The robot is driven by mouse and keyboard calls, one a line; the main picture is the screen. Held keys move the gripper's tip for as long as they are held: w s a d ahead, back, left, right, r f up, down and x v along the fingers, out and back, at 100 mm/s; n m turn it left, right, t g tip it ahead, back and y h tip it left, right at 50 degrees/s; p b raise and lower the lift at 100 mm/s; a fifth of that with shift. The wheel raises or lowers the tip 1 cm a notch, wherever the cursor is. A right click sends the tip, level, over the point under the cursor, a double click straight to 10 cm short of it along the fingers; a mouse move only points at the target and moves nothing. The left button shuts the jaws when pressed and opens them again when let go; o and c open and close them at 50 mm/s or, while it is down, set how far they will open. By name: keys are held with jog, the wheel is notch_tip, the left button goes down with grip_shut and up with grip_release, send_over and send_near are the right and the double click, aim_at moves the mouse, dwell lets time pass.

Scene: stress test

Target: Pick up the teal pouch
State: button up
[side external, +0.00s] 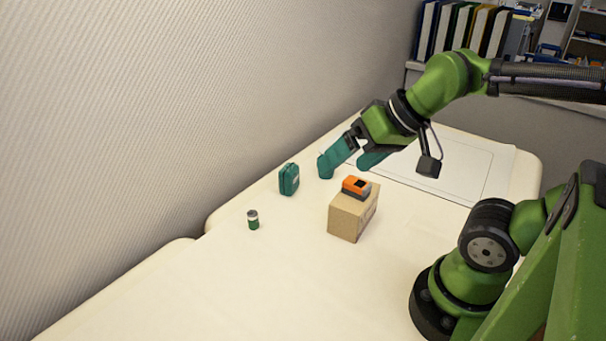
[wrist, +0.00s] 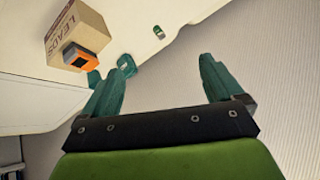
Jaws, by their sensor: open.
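The teal pouch (side external: 289,180) stands upright on the white table, near the wall side. In the wrist view, the teal pouch (wrist: 127,64) shows just beyond the tip of the left finger, which appears to hide part of it. My gripper (side external: 346,166) has teal fingers spread apart. It is to the right of the pouch in the side view, apart from it and above the table. In the wrist view my gripper (wrist: 162,65) is open, with nothing between the fingers.
A cardboard box (side external: 349,216) stands near my gripper with an orange and black device (side external: 356,187) on top. A small green can (side external: 253,220) stands in front of the pouch. The wall (side external: 150,120) rises close behind the pouch. The table's front part is clear.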

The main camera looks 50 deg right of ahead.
jog(key=w+d+f+m+g, duration=0.2)
jog(key=w+f+m, duration=0.1)
jog(key=w, duration=0.1)
jog(key=m, duration=2.7)
send_near(295, 169)
jog(key=shift+t+h, duration=0.3)
jog(key=shift+h, duration=0.1)
jog(key=x, duration=0.8)
jog(key=shift+s+a+f, duration=0.1)
jog(key=shift+a+f, duration=0.1)
jog(key=shift+a, duration=0.2)
jog(key=shift+w+x, duration=0.2)
jog(key=shift+x, duration=2.85)
jog(key=shift+r, duration=0.1)
